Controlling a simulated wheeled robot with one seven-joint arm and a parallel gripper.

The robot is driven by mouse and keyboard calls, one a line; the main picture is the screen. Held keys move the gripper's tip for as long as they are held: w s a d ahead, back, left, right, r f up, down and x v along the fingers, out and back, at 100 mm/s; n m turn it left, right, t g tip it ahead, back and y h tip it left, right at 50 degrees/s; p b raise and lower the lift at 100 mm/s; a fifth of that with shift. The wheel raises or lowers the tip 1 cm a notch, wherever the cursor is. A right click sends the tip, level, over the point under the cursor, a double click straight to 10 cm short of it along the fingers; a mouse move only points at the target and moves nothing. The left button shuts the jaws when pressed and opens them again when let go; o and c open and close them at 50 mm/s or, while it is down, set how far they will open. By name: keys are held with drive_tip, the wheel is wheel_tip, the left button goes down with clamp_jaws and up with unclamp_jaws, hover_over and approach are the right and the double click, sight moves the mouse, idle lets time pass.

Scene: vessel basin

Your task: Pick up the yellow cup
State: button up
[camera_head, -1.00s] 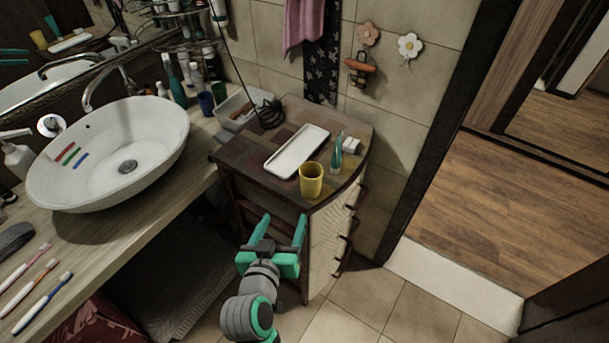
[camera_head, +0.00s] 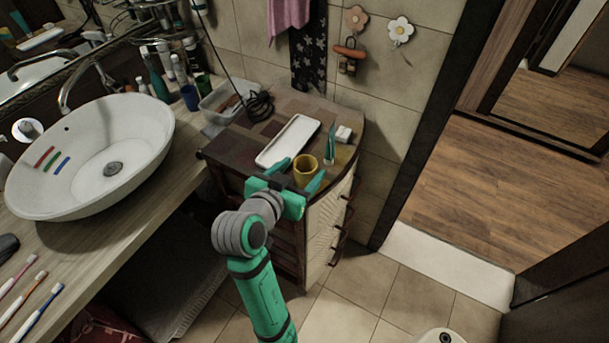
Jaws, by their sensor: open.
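The yellow cup (camera_head: 306,168) stands upright near the front corner of the patterned cabinet top. My gripper (camera_head: 299,176) is open, with its green fingers on either side of the cup. The left finger reaches over the cabinet top beside the white tray, and the right finger lies to the right of the cup's lower part. The cup's base is partly hidden by my gripper. I cannot tell whether the fingers touch the cup.
A white tray (camera_head: 288,141) lies left of the cup. A green-tipped item (camera_head: 331,147) and a small white block (camera_head: 344,134) stand close behind it to the right. The sink (camera_head: 95,152) and counter are at left. Open floor lies at right.

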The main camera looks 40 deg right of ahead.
sight(309, 165)
drive_tip(key=shift+s+x, duration=0.15)
drive_tip(key=shift+x, duration=1.2)
drive_tip(key=shift+s+x, duration=0.15)
drive_tip(key=shift+x, duration=1.2)
drive_tip(key=shift+d, duration=0.15)
drive_tip(key=c, duration=1.1)
